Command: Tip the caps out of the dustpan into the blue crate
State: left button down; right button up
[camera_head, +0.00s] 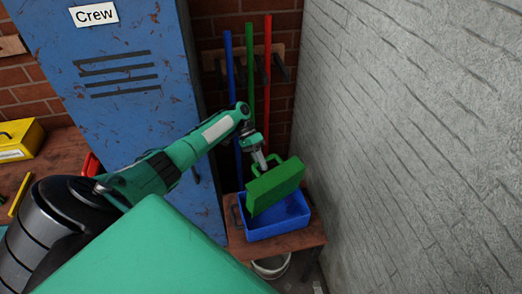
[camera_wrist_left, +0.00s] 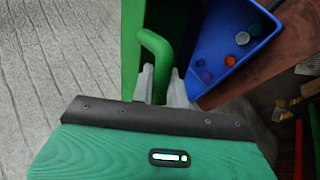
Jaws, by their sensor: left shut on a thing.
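The green dustpan (camera_head: 275,188) is tilted steeply over the blue crate (camera_head: 280,230). My left gripper (camera_head: 261,163) is shut on the dustpan's green handle, which also shows between the fingers in the left wrist view (camera_wrist_left: 156,50). My right gripper is not in view.
The crate stands on a low wooden bench (camera_head: 238,247) beside a grey block wall (camera_head: 410,130). A pale bucket (camera_head: 270,268) is below it. A blue locker (camera_head: 125,120) stands left, and blue, green and red poles (camera_head: 249,70) hang behind. A yellow box (camera_head: 20,140) is far left.

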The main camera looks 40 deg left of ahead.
pick_arm(q)
jog(key=shift+r+p, duration=1)
jog(key=shift+r, duration=0.2)
notch_tip(320, 180, down, 2)
jog(key=shift+f+b, duration=0.15)
jog(key=shift+b, duration=0.85)
